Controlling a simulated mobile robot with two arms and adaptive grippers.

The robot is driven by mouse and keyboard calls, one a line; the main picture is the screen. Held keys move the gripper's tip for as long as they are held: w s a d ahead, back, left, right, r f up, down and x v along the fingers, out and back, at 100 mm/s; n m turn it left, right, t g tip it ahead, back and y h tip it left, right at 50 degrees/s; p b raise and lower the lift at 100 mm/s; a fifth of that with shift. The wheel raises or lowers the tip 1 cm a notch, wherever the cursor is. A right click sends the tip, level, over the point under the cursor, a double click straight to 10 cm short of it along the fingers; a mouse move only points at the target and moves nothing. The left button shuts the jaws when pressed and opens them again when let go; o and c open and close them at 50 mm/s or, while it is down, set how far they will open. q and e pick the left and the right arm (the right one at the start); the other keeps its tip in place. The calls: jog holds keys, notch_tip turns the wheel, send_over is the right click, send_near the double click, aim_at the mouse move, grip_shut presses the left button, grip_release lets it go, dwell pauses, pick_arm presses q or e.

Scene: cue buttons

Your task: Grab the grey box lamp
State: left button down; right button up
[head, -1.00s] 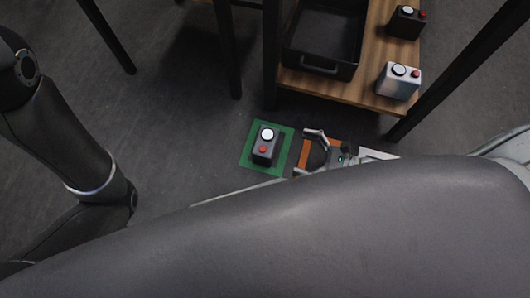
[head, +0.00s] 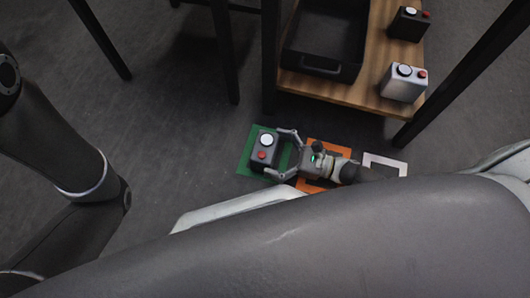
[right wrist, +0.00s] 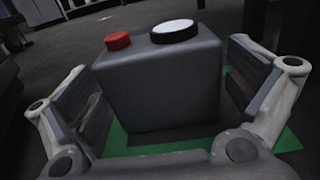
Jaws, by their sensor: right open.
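A grey box lamp (head: 263,150) with a white round top and a red button stands upright on a green mat (head: 246,163) on the floor. It fills the middle of the right wrist view (right wrist: 160,85). My right gripper (head: 274,152) is open, coming in from the right in the head view. Its two fingers lie on either side of the box. In the right wrist view, the gripper (right wrist: 165,100) has one finger pad left of the box and one right, with gaps showing. My left arm shows at the left, but its gripper is out of view.
An orange-marked mat (head: 342,152) and a white-framed mat (head: 385,159) lie to the right, partly under my right arm. A wooden shelf (head: 340,91) holds a black tray (head: 322,72), a white box lamp (head: 402,86) and a black box lamp (head: 404,25). Dark table legs stand nearby.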

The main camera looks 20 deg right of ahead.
jog(key=b+x, duration=0.1)
jog(key=x, duration=0.1)
jog(key=shift+w+a, duration=0.15)
jog(key=shift+a, duration=0.05)
jog(key=shift+r, duration=0.1)
jog(key=c, duration=1.2)
jog(key=shift+o, duration=0.2)
jog(key=shift+w+r, duration=0.1)
jog(key=shift+r, duration=0.05)
